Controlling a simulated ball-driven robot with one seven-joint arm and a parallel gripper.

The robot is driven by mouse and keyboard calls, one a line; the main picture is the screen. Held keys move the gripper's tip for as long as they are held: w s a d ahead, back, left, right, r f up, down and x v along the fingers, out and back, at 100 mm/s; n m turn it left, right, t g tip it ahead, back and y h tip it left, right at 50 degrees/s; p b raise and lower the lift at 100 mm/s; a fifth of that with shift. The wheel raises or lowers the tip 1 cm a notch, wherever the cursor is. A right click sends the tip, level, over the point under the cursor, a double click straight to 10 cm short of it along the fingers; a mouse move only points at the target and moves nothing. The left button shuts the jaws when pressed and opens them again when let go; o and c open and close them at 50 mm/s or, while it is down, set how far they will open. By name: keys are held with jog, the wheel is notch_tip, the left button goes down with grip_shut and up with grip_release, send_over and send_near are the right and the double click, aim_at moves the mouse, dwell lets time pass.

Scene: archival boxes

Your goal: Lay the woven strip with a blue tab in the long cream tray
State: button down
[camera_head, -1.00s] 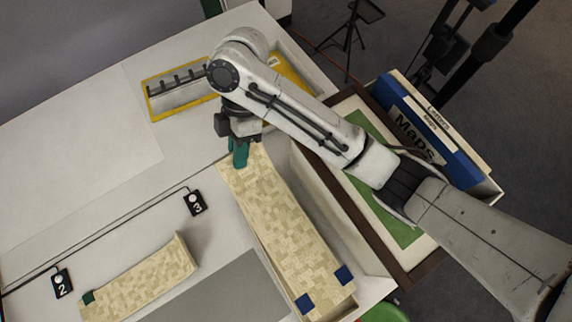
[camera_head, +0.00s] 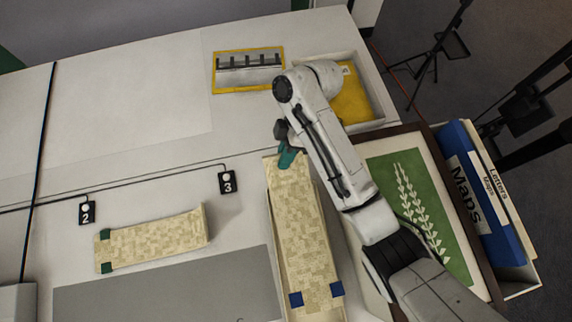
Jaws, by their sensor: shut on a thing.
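The woven strip with blue tabs (camera_head: 300,225) is a long pale checked band, with two dark blue squares at its near end. My gripper (camera_head: 287,157), with teal fingers, is shut on its far end. The strip runs lengthwise over the long cream tray (camera_head: 329,228), whose thin walls show along its sides. I cannot tell whether the strip touches the tray floor. The strip covers most of the tray's inside, and my arm hides part of the right side.
A shorter woven strip with green tabs (camera_head: 155,241) lies left, above a grey mat (camera_head: 170,290). Labels 2 (camera_head: 87,212) and 3 (camera_head: 228,182) stand behind. A box with a yellow folder (camera_head: 352,100), a framed green print (camera_head: 405,185) and a Maps box (camera_head: 480,200) crowd the right.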

jog(key=shift+s+f, duration=0.3)
jog(key=shift+f, duration=0.5)
jog(key=shift+w+d+f+b, duration=0.1)
jog(key=shift+f+b, duration=0.2)
jog(key=shift+f, duration=1.85)
jog(key=shift+d+f+b, duration=0.1)
jog(key=shift+f+b, duration=0.2)
jog(key=shift+f, duration=1.85)
jog(key=shift+f, duration=0.2)
jog(key=c, duration=1.1)
grip_release()
